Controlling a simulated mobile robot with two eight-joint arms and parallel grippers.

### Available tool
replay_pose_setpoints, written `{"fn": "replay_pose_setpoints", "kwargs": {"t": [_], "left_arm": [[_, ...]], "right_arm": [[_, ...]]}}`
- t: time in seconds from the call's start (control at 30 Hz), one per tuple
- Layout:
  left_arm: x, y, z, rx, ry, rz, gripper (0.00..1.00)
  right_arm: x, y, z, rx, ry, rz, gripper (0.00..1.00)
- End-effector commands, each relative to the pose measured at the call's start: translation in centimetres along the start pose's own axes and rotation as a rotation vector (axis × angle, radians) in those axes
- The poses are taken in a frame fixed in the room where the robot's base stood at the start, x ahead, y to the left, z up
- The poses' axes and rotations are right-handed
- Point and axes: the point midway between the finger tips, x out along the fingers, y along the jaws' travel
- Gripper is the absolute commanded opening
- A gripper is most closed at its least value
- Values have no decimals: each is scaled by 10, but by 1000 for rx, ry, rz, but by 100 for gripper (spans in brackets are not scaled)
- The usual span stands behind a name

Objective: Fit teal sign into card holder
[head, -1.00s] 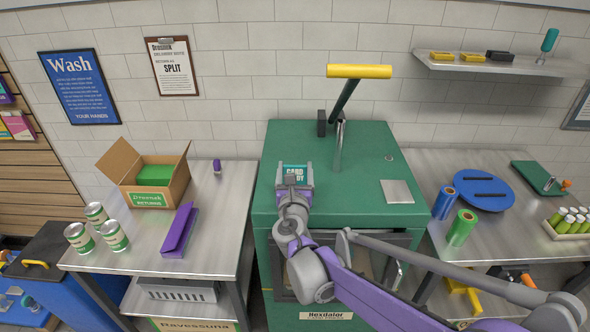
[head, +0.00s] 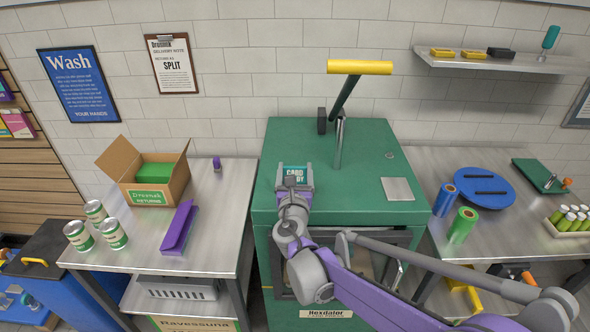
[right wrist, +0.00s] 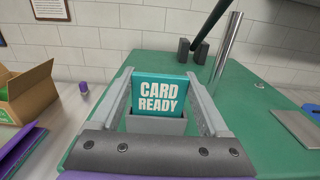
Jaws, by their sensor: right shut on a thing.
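The teal sign (head: 295,172), reading "CARD READY", stands upright on the left part of the green machine's top; it also shows large in the right wrist view (right wrist: 160,95). My right gripper (head: 294,182) is shut on it, with a finger along each side edge in the right wrist view. The card holder, a small grey block (right wrist: 156,126), lies between the fingers at the sign's lower edge. The sign's bottom meets the block's top; I cannot tell how deep it sits in it. My left gripper is out of view.
The green machine (head: 345,215) carries a yellow-handled lever (head: 360,69), a steel post (head: 339,145) and a metal plate (head: 397,190). An open carton (head: 151,197), cans and a purple case (head: 178,228) stand on the left table. Rolls stand on the right table.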

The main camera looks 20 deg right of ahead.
Motion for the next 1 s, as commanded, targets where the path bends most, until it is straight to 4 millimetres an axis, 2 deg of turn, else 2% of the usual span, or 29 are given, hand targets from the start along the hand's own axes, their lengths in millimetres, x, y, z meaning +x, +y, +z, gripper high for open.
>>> {"fn": "replay_pose_setpoints", "kwargs": {"t": [0.97, 1.0], "left_arm": [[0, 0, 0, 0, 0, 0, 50], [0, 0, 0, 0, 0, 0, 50]], "right_arm": [[0, 0, -1, 0, 0, 0, 26], [0, 0, -1, 0, 0, 0, 82]]}}
